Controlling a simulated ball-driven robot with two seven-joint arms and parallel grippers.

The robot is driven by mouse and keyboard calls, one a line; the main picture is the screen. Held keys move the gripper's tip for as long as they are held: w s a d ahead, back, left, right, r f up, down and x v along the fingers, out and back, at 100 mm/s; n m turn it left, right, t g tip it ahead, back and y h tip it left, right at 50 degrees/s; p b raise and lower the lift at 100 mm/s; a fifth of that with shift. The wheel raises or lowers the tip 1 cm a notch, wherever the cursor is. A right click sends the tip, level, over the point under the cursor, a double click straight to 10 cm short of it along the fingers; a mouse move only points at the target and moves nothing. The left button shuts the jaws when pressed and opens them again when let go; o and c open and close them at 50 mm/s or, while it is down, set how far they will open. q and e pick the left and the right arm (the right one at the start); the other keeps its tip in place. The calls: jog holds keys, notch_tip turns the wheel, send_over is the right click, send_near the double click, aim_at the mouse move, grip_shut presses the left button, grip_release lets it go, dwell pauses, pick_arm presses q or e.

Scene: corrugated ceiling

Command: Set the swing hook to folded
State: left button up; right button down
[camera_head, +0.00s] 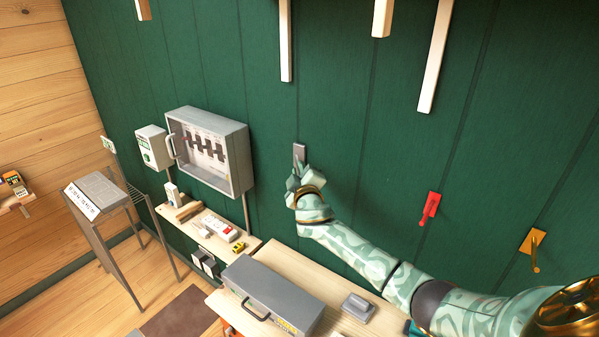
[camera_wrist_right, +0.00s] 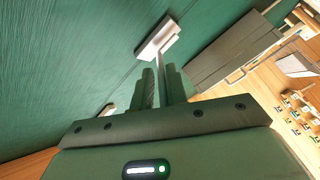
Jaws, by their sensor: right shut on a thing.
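The grey swing hook has its plate (camera_head: 299,152) fixed to the green wall, near the middle of the head view. In the right wrist view, its pale plate (camera_wrist_right: 158,38) is just beyond the fingers, and a thin pale arm runs from it down between them. My right gripper (camera_head: 298,170) is up at the wall just below the plate. In the right wrist view, its two dark fingers (camera_wrist_right: 162,82) are shut on the hook's arm. The fingers hide much of that arm, so its exact angle to the wall is hard to tell. My left gripper is not in view.
A red wall hook (camera_head: 430,208) and an orange one (camera_head: 534,244) are further right. An open grey panel box (camera_head: 243,150) is on the wall at left. Below stands a table with a grey case (camera_head: 265,298) and a small grey object (camera_head: 358,307). The wall around my gripper is clear.

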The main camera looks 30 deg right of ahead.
jog(key=shift+d+r, duration=0.1)
jog(key=shift+r, duration=0.05)
jog(key=c, duration=1.5)
grip_release()
jog(key=shift+s, duration=0.1)
jog(key=b+v, duration=0.2)
jog(key=v, duration=1.4)
jog(key=shift+s, duration=0.15)
